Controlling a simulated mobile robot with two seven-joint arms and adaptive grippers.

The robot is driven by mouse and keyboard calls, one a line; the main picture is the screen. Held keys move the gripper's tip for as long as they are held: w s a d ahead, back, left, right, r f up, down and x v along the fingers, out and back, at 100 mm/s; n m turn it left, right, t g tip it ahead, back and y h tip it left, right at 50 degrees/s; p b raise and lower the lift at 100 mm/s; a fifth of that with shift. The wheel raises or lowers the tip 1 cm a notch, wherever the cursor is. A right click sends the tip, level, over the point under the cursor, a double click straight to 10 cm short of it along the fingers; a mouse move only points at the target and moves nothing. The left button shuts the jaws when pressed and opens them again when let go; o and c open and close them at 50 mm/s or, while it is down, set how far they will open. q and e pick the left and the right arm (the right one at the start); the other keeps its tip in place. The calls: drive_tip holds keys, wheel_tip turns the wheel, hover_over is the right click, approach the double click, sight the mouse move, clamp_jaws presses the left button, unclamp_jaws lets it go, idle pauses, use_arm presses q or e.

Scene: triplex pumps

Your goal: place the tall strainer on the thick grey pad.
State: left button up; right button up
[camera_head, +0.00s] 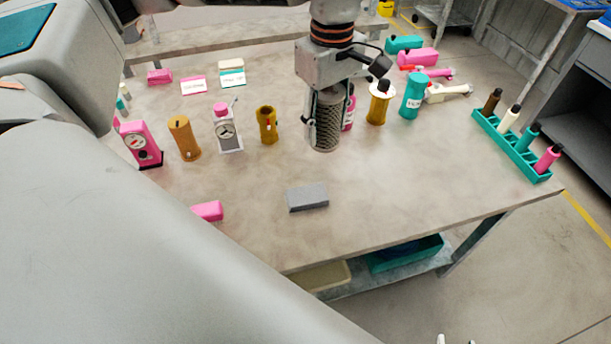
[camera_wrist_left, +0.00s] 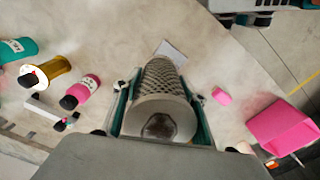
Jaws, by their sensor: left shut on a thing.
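The tall strainer (camera_head: 326,132) is a grey mesh cylinder, upright behind the thick grey pad and a little to its right. My left gripper (camera_head: 326,110) comes down from above and is shut on the strainer's upper part. In the left wrist view the strainer (camera_wrist_left: 160,90) sits between the two fingers. I cannot tell whether its bottom touches the table. The thick grey pad (camera_head: 307,197) lies bare near the table's front edge. Part of it shows beyond the strainer in the left wrist view (camera_wrist_left: 172,50). My right gripper is not in view.
A pink bottle (camera_head: 349,112) stands just behind the strainer, an ochre part (camera_head: 267,125) to its left and a yellow bottle (camera_head: 378,103) to its right. A pink block (camera_head: 208,211) lies left of the pad. A teal rack (camera_head: 520,150) is at right. Table around the pad is clear.

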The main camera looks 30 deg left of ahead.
use_arm(q)
drive_tip(key=r+n, duration=0.1)
drive_tip(key=n, duration=0.1)
drive_tip(key=r+n, duration=0.2)
drive_tip(key=n, duration=0.1)
drive_tip(key=shift+s+a+n, duration=0.1)
drive_tip(key=shift+s+n, duration=0.2)
drive_tip(key=shift+s+r+n, duration=0.15)
drive_tip(key=shift+r+n, duration=0.25)
drive_tip(key=shift+n, duration=0.5)
drive_tip(key=shift+f, duration=0.1)
hover_over(318, 191)
wheel_tip(318, 191, down, 20)
drive_tip(key=shift+r, duration=0.15)
drive_tip(key=shift+n, duration=0.3)
drive_tip(key=o, duration=1.2)
drive_tip(key=shift+c, duration=0.2)
